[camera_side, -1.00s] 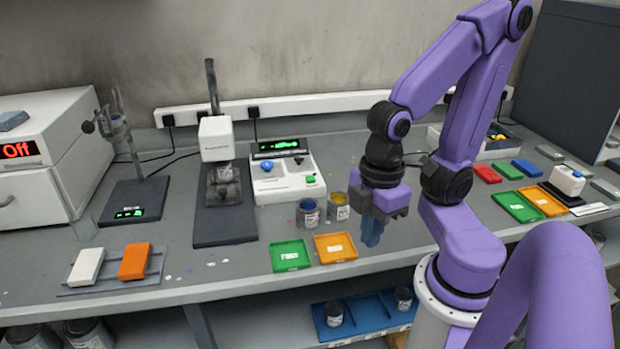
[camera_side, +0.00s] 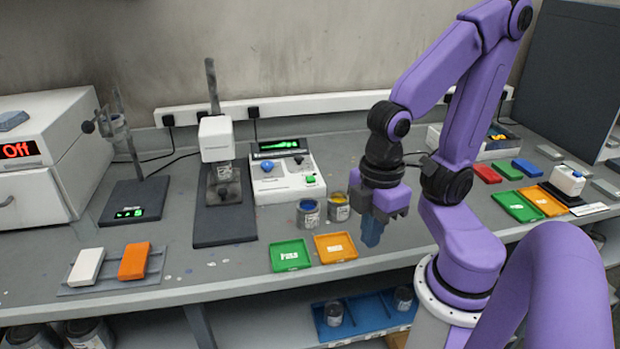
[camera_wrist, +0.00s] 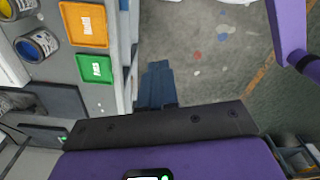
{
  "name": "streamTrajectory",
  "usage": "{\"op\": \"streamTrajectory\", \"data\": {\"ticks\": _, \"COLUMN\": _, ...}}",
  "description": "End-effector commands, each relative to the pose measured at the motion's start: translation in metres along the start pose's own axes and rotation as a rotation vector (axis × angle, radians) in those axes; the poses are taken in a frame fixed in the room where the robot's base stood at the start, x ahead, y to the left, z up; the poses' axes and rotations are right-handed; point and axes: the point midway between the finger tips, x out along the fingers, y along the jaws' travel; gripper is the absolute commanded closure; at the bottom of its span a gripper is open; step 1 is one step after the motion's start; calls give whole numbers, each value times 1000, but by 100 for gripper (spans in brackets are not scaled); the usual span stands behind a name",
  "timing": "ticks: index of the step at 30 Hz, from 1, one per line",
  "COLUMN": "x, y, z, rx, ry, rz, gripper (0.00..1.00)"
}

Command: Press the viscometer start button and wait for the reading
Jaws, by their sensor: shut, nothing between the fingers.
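The likely viscometer is a white head (camera_side: 216,139) on a post over a dark base plate (camera_side: 224,222), with a small metal cup below the head. Beside it on the right stands a white control box (camera_side: 289,183) with a lit green display (camera_side: 283,145), a blue knob (camera_side: 267,166) and a green button (camera_side: 310,180). I cannot tell from the pictures whether that button is the viscometer start button. The display digits are too small to read. My gripper (camera_side: 371,238) points down, its blue fingers shut and empty, right of the control box and apart from it. Its fingers also show in the wrist view (camera_wrist: 158,80).
Two open paint cans, blue (camera_side: 308,214) and yellow (camera_side: 339,206), stand between the control box and my gripper. Green (camera_side: 290,256) and orange (camera_side: 335,248) trays lie in front near the bench edge. A white box at left reads "Off" (camera_side: 18,150).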

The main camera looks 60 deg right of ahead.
Motion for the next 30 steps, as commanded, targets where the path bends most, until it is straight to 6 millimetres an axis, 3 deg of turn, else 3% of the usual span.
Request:
{"op": "streamTrajectory", "data": {"ticks": 17, "x": 1, "y": 3, "z": -3, "rx": 58, "ry": -2, "rz": -19, "gripper": 100}}
{"op": "streamTrajectory", "data": {"ticks": 23, "x": 3, "y": 17, "z": -14, "rx": 295, "ry": -3, "rz": -96, "gripper": 100}}
{"op": "streamTrajectory", "data": {"ticks": 30, "x": 4, "y": 47, "z": -32, "rx": 670, "ry": 21, "rz": -218, "gripper": 100}}
